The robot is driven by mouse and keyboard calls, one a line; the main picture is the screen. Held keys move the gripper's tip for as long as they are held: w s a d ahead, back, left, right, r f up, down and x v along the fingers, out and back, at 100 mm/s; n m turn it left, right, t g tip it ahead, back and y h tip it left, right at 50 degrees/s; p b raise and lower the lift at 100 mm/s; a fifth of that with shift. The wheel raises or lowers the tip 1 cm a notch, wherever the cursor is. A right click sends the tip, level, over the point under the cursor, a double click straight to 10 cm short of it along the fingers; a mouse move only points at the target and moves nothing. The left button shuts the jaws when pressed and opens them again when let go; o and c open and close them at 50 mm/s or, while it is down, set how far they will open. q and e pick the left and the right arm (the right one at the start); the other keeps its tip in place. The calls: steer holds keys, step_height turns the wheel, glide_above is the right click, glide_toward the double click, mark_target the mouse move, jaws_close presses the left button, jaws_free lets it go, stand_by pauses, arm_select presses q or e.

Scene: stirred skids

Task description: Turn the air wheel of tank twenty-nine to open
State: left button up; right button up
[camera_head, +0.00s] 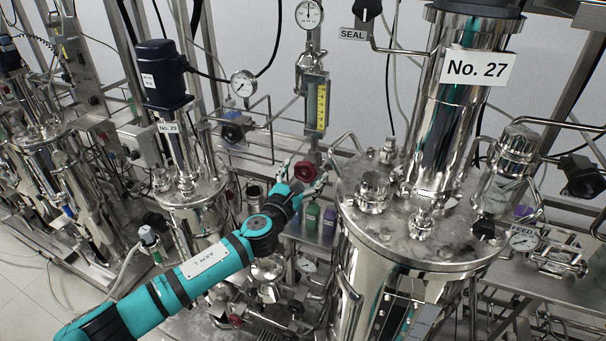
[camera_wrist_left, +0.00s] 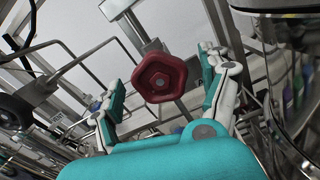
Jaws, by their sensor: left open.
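The red air wheel (camera_head: 305,171) sits below a yellow-faced flow meter (camera_head: 322,106) on the pipework between tank No. 29 and tank No. 27. In the left wrist view the wheel (camera_wrist_left: 159,77) shows as a dark red knob with a lobed rim, seen face on. My left gripper (camera_head: 304,184) is open just in front of the wheel. In the left wrist view its fingers (camera_wrist_left: 160,80) stand on either side of the wheel with gaps visible; no contact shows. Tank No. 29 (camera_head: 193,192) has a dark blue motor on top. My right gripper is not in view.
The large steel tank No. 27 (camera_head: 411,237) stands close to the right of my left gripper. A black valve wheel (camera_head: 232,133) and a gauge (camera_head: 243,84) are to the left. Green and purple bottles (camera_head: 312,216) stand below the gripper. Pipes crowd the space.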

arm_select(q)
steer(key=c, duration=1.2)
steer(key=shift+o, duration=0.2)
